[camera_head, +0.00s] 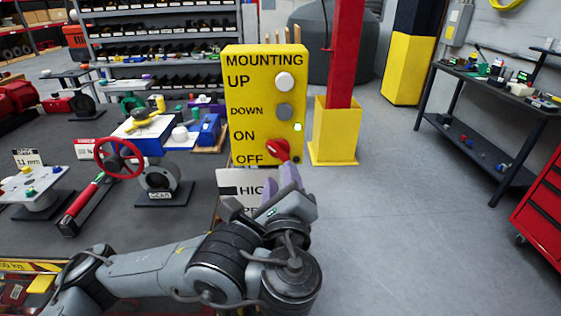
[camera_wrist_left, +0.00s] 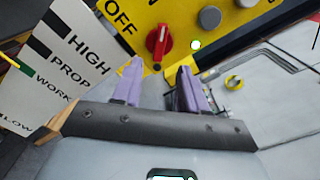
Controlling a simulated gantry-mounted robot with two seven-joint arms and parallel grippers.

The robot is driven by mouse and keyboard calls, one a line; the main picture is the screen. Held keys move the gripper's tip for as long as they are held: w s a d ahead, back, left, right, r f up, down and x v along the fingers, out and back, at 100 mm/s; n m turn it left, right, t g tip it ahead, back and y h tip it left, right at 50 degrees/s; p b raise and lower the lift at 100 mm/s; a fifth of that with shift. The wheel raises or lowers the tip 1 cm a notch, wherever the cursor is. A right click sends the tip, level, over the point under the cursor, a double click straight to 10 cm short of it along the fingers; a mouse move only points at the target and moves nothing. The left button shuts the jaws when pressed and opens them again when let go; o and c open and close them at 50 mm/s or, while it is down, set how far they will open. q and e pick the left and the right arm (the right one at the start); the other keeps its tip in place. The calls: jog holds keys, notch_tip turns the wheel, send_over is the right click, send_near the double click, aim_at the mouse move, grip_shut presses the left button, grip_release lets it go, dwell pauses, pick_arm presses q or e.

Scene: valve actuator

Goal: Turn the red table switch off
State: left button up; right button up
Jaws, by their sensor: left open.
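The red table switch (camera_head: 278,150) is a rotary knob low on the front of a yellow control box (camera_head: 265,80), beside the words ON and OFF. In the left wrist view the red knob (camera_wrist_left: 158,44) has a white mark pointing up in the picture, with OFF to its left. My left gripper (camera_head: 284,180) is just below and in front of the knob. In the left wrist view its two purple fingers (camera_wrist_left: 159,73) are apart and empty, with the knob just beyond their tips, seemingly not touched. My right gripper is out of view.
A small green light (camera_head: 298,127) glows above right of the switch. A red handwheel valve (camera_head: 119,158) stands left.

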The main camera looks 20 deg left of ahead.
aim_at(279, 155)
pick_arm(q)
jog(key=b+x, duration=0.1)
jog(key=x, duration=0.6)
jog(key=shift+w+a, duration=0.15)
grip_shut()
